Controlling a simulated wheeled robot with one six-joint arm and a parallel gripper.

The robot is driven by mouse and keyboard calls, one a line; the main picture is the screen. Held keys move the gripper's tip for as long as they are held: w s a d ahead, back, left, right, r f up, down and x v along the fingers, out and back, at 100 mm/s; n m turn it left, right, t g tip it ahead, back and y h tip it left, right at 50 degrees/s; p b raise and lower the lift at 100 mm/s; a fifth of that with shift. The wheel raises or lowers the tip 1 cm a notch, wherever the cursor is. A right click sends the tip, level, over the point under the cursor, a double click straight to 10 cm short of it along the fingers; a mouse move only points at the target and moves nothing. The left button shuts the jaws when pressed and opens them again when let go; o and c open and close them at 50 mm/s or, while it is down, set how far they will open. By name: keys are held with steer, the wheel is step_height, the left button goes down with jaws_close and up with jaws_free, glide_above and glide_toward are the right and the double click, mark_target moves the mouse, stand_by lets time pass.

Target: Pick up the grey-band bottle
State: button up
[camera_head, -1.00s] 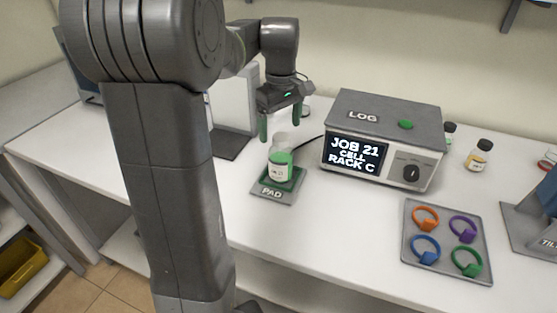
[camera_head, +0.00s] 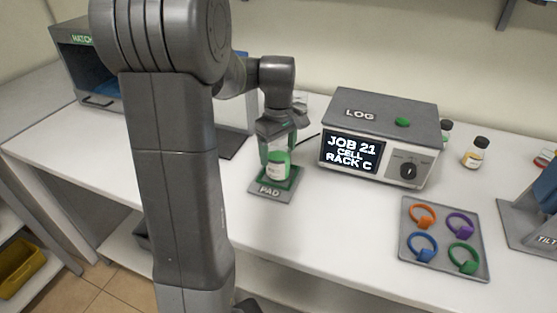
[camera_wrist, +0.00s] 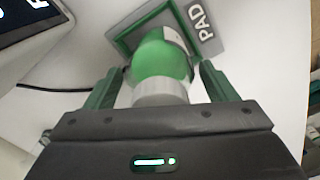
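A bottle with green contents (camera_head: 278,168) and a pale label stands upright on the green-topped pad marked PAD (camera_head: 268,191). In the wrist view, the bottle (camera_wrist: 160,62) has a pale grey ring or cap at its near end. I cannot tell for sure whether this is the grey band. My gripper (camera_head: 277,150) is above and around the bottle, pointing down. In the wrist view, its green fingers stand on either side of the bottle with a visible gap on each side, so it is open.
A LOG box (camera_head: 380,135) reading "JOB 21 CELL RACK C" stands right of the pad. A dark-capped bottle with yellow contents (camera_head: 476,153) is farther right. A grey tray (camera_head: 445,272) holds several coloured rings. The front left table is clear.

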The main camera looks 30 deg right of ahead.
steer(key=c, duration=1.1)
steer(key=shift+r, duration=0.15)
steer(key=shift+c, duration=0.4)
